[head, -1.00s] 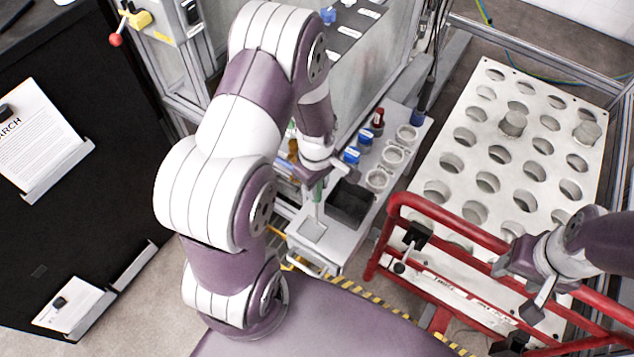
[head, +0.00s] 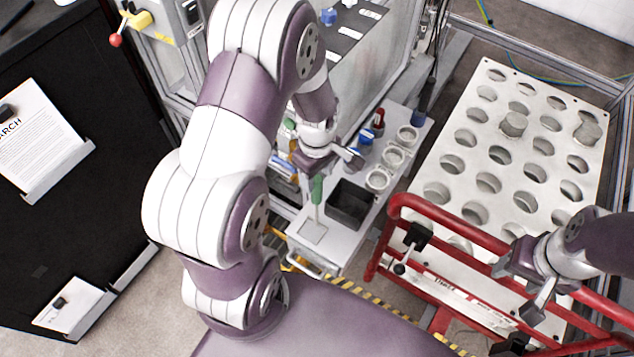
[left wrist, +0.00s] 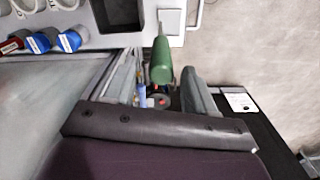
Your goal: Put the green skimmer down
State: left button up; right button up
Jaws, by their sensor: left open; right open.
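The green skimmer (head: 317,190) stands roughly upright, its green handle up and its thin shaft running down to a flat pale square (head: 313,231) at the near end of the grey bench. In the left wrist view the green handle (left wrist: 161,62) shows in front of the jaws, with the pale square beyond it. My left gripper (head: 327,164) is open just above the handle top, its fingers spread to either side, and appears clear of it. My right gripper (head: 521,284) is open and empty at the red rail on the right.
A dark square bin (head: 350,204) is just right of the skimmer. Round clear cups (head: 393,157) and blue- and red-capped bottles (head: 366,138) stand farther back. A red rail (head: 440,208) fronts a white perforated rack (head: 470,117). A glass-sided cabinet rises behind.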

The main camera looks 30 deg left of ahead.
pick_arm(q)
notch_tip(320, 180, up, 7)
jog(key=shift+s+r, duration=0.1)
jog(key=s+d+r+m+t, duration=0.1)
jog(key=s+d+r+m, duration=0.2)
jog(key=m, duration=1.2)
jog(key=s+d, duration=0.2)
jog(key=s, duration=0.1)
jog(key=shift+s, duration=0.4)
jog(key=shift+d, duration=0.1)
